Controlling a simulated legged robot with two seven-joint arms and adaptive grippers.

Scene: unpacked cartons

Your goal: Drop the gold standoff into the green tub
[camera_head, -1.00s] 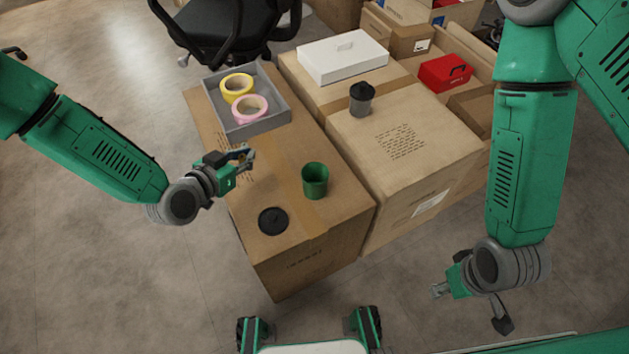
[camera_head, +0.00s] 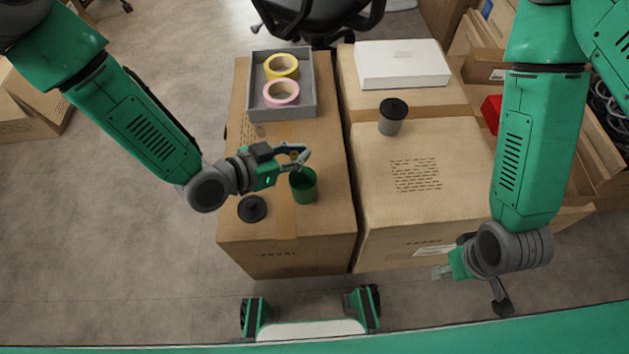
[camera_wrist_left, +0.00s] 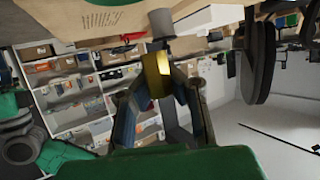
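My left gripper (camera_head: 299,156) is shut on the gold standoff (camera_wrist_left: 156,75), which sits between its fingertips in the left wrist view. In the head view the fingers are at the back rim of the green tub (camera_head: 304,189) and appear to be above it. The standoff is barely visible there. The tub stands upright on the left carton (camera_head: 325,215), and its inside is partly hidden by the gripper. My right gripper (camera_head: 441,272) hangs low in front of the right carton. It is too small to tell if it is open.
A black round lid (camera_head: 252,209) lies left of the tub. A grey tray (camera_head: 283,112) holds yellow tape (camera_head: 282,66) and pink tape (camera_head: 281,93). The right carton (camera_head: 440,205) carries a grey cup with black lid (camera_head: 391,118) and a white box (camera_head: 402,66).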

